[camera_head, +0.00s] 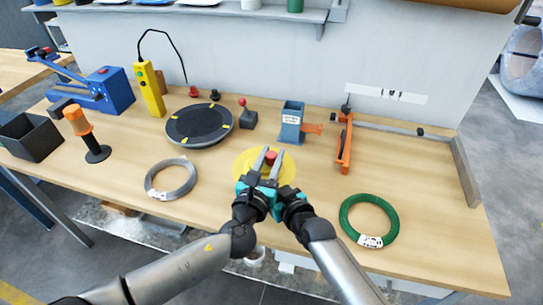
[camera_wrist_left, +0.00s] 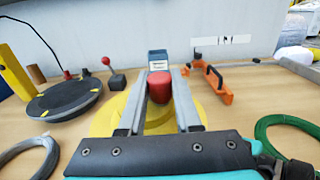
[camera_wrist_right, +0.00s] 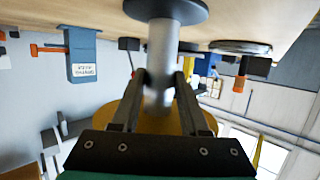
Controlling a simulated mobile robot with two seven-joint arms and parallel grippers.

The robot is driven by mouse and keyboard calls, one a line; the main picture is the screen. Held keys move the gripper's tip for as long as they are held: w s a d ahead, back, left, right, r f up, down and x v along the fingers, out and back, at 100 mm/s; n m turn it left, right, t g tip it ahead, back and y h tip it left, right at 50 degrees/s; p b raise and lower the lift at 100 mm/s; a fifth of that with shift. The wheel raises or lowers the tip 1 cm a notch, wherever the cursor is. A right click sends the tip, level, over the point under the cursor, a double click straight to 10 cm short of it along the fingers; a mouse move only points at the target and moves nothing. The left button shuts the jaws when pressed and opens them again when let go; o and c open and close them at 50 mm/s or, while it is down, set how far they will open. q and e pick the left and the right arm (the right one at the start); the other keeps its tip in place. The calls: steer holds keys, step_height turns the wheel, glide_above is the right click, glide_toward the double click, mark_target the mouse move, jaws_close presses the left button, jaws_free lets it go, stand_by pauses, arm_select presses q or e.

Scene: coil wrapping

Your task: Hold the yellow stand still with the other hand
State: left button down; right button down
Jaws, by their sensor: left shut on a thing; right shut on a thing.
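The yellow stand (camera_head: 288,171) is on the table near its front middle, with a round yellow plate and a red knob (camera_head: 270,157) on top. The red knob (camera_wrist_left: 159,86) sits between my left gripper's fingers (camera_wrist_left: 159,92) above the yellow plate (camera_wrist_left: 104,122); the left gripper (camera_head: 264,162) is shut on it. In the right wrist view, which is upside down, my right gripper (camera_wrist_right: 159,88) is shut on the stand's grey post (camera_wrist_right: 161,50), between the dark round base (camera_wrist_right: 166,8) and the yellow plate (camera_wrist_right: 205,112). In the head view the right fingers are hidden.
A grey wire coil (camera_head: 170,179) lies left and a green coil (camera_head: 369,221) right. Behind stand a dark turntable (camera_head: 199,125), a blue holder (camera_head: 291,122) and an orange tool (camera_head: 345,145). The table is bare between the stand and green coil.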

arm_select(q)
steer(key=shift+d, duration=0.15)
steer(key=c, duration=0.6)
jaws_free()
steer(key=v, duration=1.2)
